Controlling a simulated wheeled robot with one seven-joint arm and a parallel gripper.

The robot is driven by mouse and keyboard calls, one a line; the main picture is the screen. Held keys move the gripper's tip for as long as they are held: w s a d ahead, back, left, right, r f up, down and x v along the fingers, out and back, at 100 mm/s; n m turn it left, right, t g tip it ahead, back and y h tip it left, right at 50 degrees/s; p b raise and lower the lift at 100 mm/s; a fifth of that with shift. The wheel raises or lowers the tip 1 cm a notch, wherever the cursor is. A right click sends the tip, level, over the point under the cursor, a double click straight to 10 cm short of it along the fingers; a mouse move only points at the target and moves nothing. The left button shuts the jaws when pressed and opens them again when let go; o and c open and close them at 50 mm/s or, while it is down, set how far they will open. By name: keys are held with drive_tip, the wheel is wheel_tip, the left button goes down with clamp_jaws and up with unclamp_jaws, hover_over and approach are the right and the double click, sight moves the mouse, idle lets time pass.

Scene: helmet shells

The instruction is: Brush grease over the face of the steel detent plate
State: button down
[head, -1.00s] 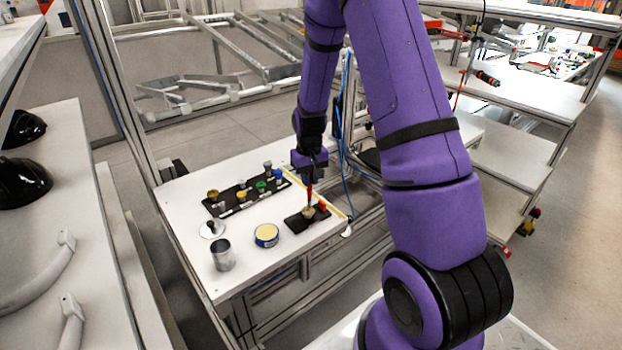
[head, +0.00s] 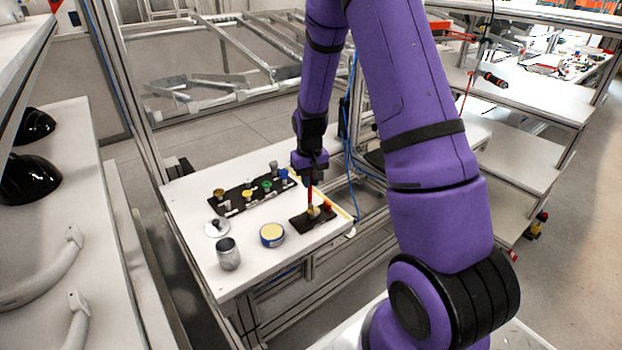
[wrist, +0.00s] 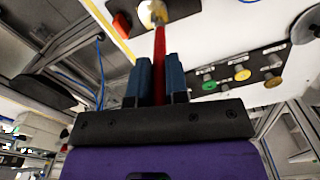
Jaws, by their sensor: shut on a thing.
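My gripper (head: 310,172) is shut on the red handle of a brush (head: 310,192). In the wrist view, the red handle (wrist: 159,62) runs between the two blue-grey fingers (wrist: 155,85). The brush points down, with its tip at a dark mount (head: 299,225) near the table's right edge. The tip meets or covers a small pale-yellow face there (head: 314,212); whether this is the steel detent plate or bristles is too small to tell. A red block (head: 327,207) sits on the same mount. A blue tin with a yellow top (head: 272,235) stands to its left.
A dark board (head: 247,197) with several coloured knobs lies behind. A metal can (head: 228,254) and a round lid with a dark knob (head: 216,228) stand at the left of the white table (head: 190,200). Blue cables (head: 350,150) hang beside the arm.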

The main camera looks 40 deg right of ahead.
drive_tip(key=shift+s+a, duration=0.35)
drive_tip(key=shift+a, duration=0.05)
drive_tip(key=shift+s, duration=0.3)
drive_tip(key=shift+s+d, duration=0.15)
drive_tip(key=shift+s, duration=0.2)
drive_tip(key=shift+s+d, duration=0.2)
drive_tip(key=shift+d, duration=0.05)
drive_tip(key=shift+s+d+r, duration=0.1)
drive_tip(key=shift+d, duration=0.25)
idle(0.3)
drive_tip(key=shift+d, duration=0.15)
drive_tip(key=shift+w+d, duration=0.2)
drive_tip(key=shift+w+d, duration=0.15)
drive_tip(key=shift+w+d, duration=0.1)
drive_tip(key=shift+w, duration=0.1)
